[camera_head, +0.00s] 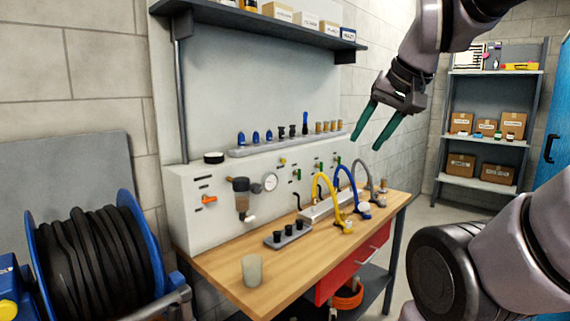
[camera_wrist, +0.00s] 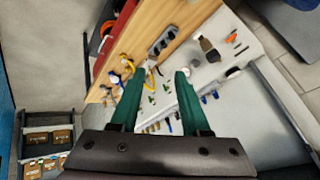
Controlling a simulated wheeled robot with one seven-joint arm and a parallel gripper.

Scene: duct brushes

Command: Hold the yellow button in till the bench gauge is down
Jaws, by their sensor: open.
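The bench panel (camera_head: 190,215) is a pale box along the back of the wooden bench. A small yellow part that looks like the yellow button (camera_head: 282,161) sits on it, above and right of a round white gauge (camera_head: 270,182). The gauge's needle is too small to read. My gripper (camera_head: 369,143) has green fingers, spread apart and empty, held in the air above the right end of the bench, apart from the button. In the wrist view the open fingers (camera_wrist: 160,75) point toward the bench and panel; I cannot make out the button there.
Yellow, blue and grey hoses (camera_head: 322,190) arch over the bench's right half. A cup (camera_head: 252,269) and a small dark rack (camera_head: 288,235) stand on the wooden top (camera_head: 300,262). A ledge with several small fittings (camera_head: 290,143) runs above the panel. An upper shelf (camera_head: 270,25) overhangs.

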